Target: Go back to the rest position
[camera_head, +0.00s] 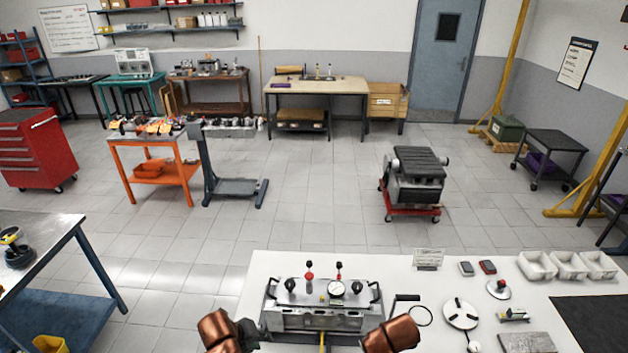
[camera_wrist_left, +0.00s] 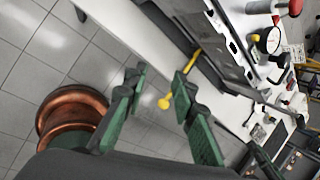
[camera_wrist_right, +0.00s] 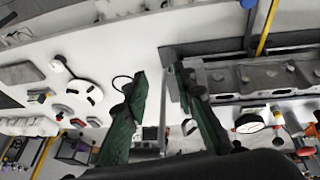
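My left gripper (camera_wrist_left: 160,85) is open and empty in the left wrist view, its green fingers apart. A yellow rod with a round yellow knob (camera_wrist_left: 165,102) shows between the fingers, not gripped. In the head view this dark gripper (camera_head: 250,334) is at the bottom, at the front left of a grey metal fixture (camera_head: 320,318). My right gripper (camera_wrist_right: 163,80) is open and empty in the right wrist view, above the bench. In the head view only my copper right arm part shows clearly, at the fixture's right front; its fingers cannot be made out.
The white bench (camera_head: 440,285) carries the fixture with its gauge (camera_head: 336,288), a round white plate (camera_head: 460,313), white bins (camera_head: 567,265) and a dark mat (camera_head: 597,320). A blue-framed table (camera_head: 60,270) stands left. Open floor (camera_head: 310,200) lies beyond.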

